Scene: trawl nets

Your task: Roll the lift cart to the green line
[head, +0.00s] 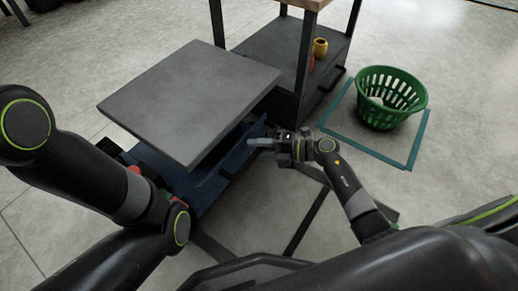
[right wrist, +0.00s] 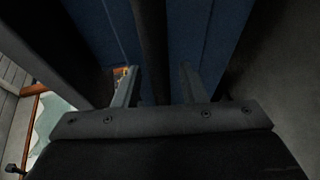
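The lift cart has a flat grey platform (head: 190,95) over a blue base (head: 205,185). It stands in front of me, left of centre. My right gripper (head: 257,143) is at the cart's right side, beside the blue base. In the right wrist view its fingers (right wrist: 160,82) are apart, with a dark bar (right wrist: 152,40) running between them and a gap showing on the right side. My left arm reaches in from the left, but its gripper is not visible. A teal-green tape line (head: 365,150) lies on the floor at the right.
A green basket (head: 390,98) stands inside the taped outline. Dark tape strips (head: 307,222) cross the floor nearer me. Open floor lies at the far left.

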